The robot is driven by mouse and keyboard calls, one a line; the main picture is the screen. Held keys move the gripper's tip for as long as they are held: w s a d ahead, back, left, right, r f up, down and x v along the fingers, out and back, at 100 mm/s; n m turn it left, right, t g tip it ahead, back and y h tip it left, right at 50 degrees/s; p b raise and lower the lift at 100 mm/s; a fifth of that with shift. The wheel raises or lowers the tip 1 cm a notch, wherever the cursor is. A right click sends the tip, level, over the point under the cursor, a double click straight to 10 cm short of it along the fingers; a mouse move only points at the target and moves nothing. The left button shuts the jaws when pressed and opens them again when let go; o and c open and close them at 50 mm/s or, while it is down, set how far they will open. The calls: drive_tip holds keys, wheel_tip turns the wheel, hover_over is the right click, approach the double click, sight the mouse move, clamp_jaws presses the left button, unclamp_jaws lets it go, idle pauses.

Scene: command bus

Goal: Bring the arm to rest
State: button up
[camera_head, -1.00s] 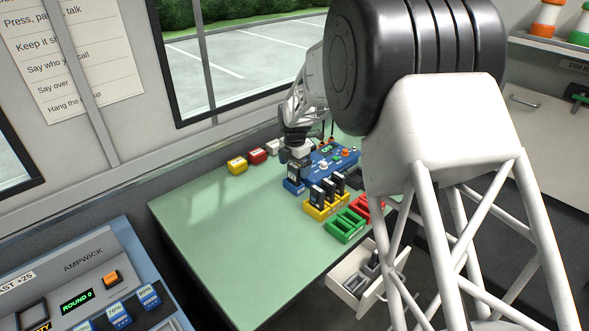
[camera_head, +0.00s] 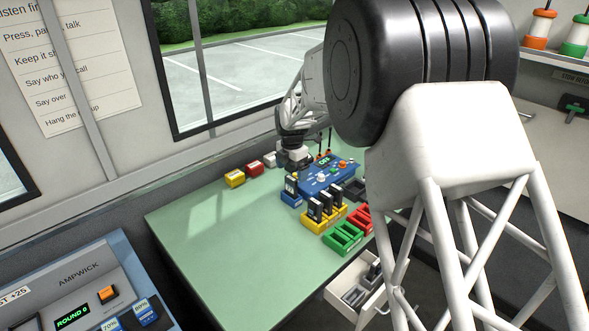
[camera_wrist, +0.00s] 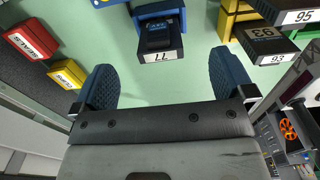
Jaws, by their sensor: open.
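My gripper (camera_wrist: 164,88) is open and empty in the wrist view, its two blue pads wide apart. Ahead of it, a dark block labelled 77 or 11 (camera_wrist: 160,57) sits in a blue holder (camera_wrist: 163,12). In the head view my gripper is over the green table (camera_head: 215,247) near its back, close behind the blue holder (camera_head: 291,197); its fingertips are too small to make out there. A large part of my arm hides the right of the table.
A blue console (camera_head: 329,177) stands beside the holder. A yellow rack (camera_head: 318,223) with dark blocks, a green rack (camera_head: 343,238) and a red rack (camera_head: 360,219) stand in front. An open drawer (camera_head: 350,297) juts below. Yellow (camera_head: 234,178) and red (camera_head: 254,168) boxes line the back. The table's left is clear.

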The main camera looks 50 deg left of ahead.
idle(0.3)
drive_tip(key=w+d+r+m, duration=0.35)
drive_tip(key=d+r, duration=0.25)
drive_tip(key=d, duration=0.5)
drive_tip(key=w+d+r+m, duration=0.2)
drive_tip(key=d+r+m, duration=0.3)
drive_tip(key=d, duration=0.7)
drive_tip(key=w+d+r+m, duration=0.35)
drive_tip(key=d+r, duration=0.25)
drive_tip(key=d, duration=0.5)
drive_tip(key=s+d+r+m, duration=0.2)
drive_tip(key=d+m, duration=0.1)
drive_tip(key=d, duration=0.5)
drive_tip(key=s+d+r+m+t, duration=0.1)
drive_tip(key=s+d+r+m, duration=0.15)
drive_tip(key=d, duration=0.45)
drive_tip(key=s+d+r+m, duration=0.1)
drive_tip(key=d+m, duration=0.2)
drive_tip(key=d, duration=0.5)
drive_tip(key=s+d+f+m+t, duration=0.1)
drive_tip(key=s+d+f+m, duration=0.2)
drive_tip(key=s+d+m, duration=1.2)
drive_tip(key=s+d, duration=1)
drive_tip(key=shift+s+d+f+m+t, duration=0.15)
drive_tip(key=shift+s+d+m+t, duration=0.05)
drive_tip(key=shift+m+t, duration=0.15)
